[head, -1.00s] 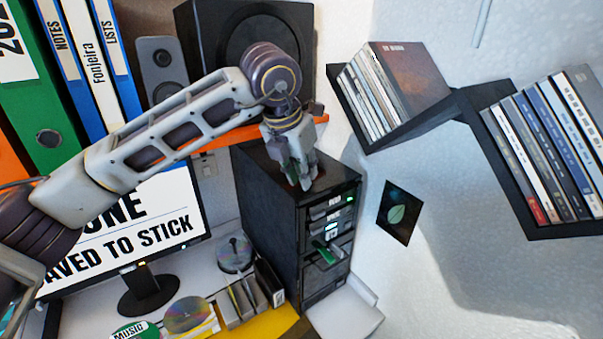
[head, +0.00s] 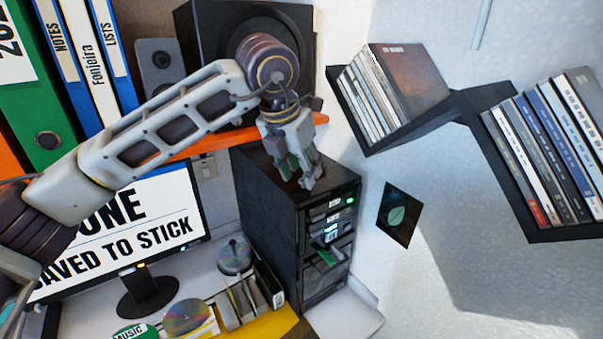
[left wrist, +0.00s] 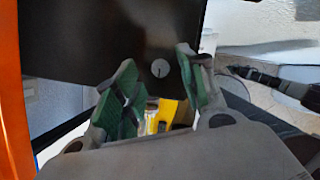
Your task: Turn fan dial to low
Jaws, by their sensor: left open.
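A small round grey dial (left wrist: 160,68) with a dark pointer mark sits on a black panel (left wrist: 85,35) in the left wrist view. The mark runs from the dial's middle down towards its lower edge. No lettering around it can be read. My left gripper (left wrist: 157,75) is open, with its green-padded fingers either side of the dial in the picture; contact cannot be told. In the head view my left gripper (head: 300,178) hangs over the top of a black tower case (head: 270,220). I cannot make out the dial there. My right gripper is not in view.
A monitor (head: 145,220) stands left of the tower, with discs (head: 235,254) and a holder (head: 262,285) in front. An orange shelf edge (head: 215,143) and black speaker (head: 205,60) are behind the arm. Disc shelves (head: 400,130) hang at right.

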